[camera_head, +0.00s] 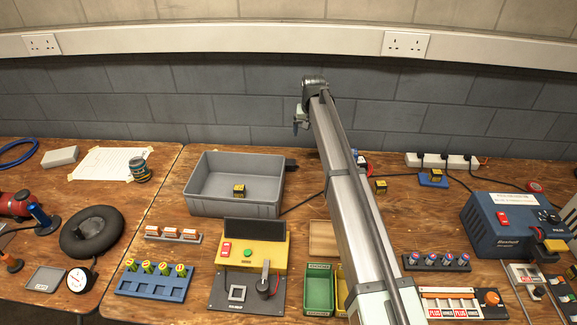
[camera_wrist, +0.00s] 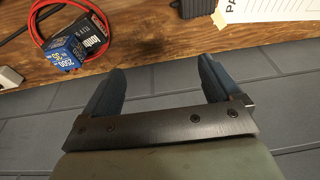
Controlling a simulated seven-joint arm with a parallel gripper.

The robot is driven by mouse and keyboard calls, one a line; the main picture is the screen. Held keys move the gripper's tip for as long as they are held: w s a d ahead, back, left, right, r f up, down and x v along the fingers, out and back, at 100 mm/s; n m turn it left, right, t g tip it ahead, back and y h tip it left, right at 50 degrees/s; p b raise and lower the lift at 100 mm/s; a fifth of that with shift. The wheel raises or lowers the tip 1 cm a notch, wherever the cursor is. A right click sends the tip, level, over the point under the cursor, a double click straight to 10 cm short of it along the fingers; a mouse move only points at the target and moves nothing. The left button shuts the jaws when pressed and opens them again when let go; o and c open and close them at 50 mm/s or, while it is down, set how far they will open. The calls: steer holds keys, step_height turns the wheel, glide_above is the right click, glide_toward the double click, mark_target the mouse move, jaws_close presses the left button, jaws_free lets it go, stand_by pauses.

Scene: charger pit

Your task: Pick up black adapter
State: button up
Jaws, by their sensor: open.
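A dark block (camera_head: 291,165) lies at the back right corner of the grey bin, near a black cable; it may be the black adapter, but it is too small to be sure. In the wrist view a ribbed black block (camera_wrist: 192,8) is cut off by the top edge. A black labelled block (camera_wrist: 92,35) with a red cord lies at the upper left, beside a blue box (camera_wrist: 66,53).
The grey bin (camera_head: 203,200) holds a small yellow-black block (camera_head: 239,190). A white power strip (camera_head: 440,160) and a blue power unit (camera_head: 510,225) stand at right. My arm hides the table's middle. The brick wall (camera_wrist: 290,90) is close to my gripper.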

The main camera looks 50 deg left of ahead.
steer(key=h, duration=0.1)
glide_toward(288, 161)
steer(key=shift+g, duration=0.4)
steer(key=f, duration=0.2)
steer(key=w+f, duration=0.1)
steer(key=f, duration=0.1)
steer(key=shift+a, duration=0.25)
steer(key=shift+w+a+f, duration=0.1)
steer(key=shift+w+f, duration=0.05)
steer(key=shift+f, duration=1.35)
steer(key=shift+w+a+f, duration=0.1)
steer(key=shift+w+f, duration=0.05)
steer(key=shift+f, duration=1.35)
steer(key=c, duration=1.2)
steer(key=shift+r, duration=0.15)
